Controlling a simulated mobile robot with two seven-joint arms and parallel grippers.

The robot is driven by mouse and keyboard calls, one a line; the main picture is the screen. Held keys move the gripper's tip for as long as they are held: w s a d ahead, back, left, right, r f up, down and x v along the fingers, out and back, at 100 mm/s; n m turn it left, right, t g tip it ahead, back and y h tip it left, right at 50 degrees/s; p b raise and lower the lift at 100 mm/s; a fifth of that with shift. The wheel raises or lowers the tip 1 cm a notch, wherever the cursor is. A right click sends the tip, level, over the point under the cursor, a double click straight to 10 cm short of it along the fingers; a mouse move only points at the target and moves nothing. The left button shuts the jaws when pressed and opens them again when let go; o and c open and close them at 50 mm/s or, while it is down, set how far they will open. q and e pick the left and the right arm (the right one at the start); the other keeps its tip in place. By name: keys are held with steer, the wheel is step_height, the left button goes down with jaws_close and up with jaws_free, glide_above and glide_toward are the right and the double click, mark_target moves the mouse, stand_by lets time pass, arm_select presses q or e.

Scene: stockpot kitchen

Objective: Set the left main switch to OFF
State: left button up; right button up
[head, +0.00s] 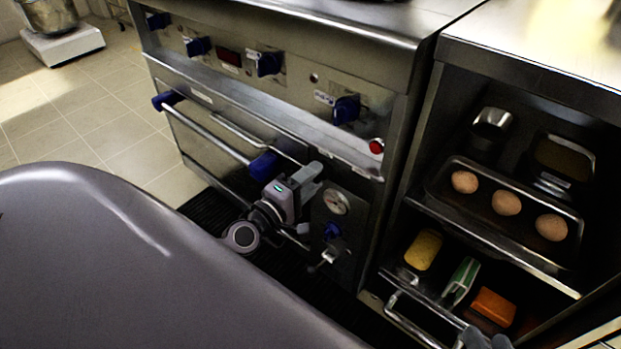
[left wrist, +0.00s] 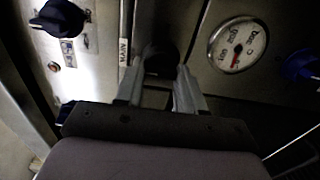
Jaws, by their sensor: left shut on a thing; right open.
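My left gripper (head: 314,174) is at the front of the steel range, just above the round gauge (head: 337,202). In the left wrist view, its two fingers (left wrist: 159,92) are closed around a dark knob (left wrist: 160,58), which I take for the left main switch. Grey tips, seemingly my right gripper (head: 486,338), show at the bottom edge in front of the shelf, apart from the switch.
A blue knob (head: 346,109) and a red button (head: 376,146) sit above the gripper. An oven door handle (head: 205,132) runs to its left. A blue valve (head: 332,231) is below the gauge. An open shelf with eggs (head: 506,203) stands at right.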

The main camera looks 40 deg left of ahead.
arm_select(q)
steer(key=o, duration=1)
steer(key=s, duration=0.7)
steer(key=shift+a, duration=0.25)
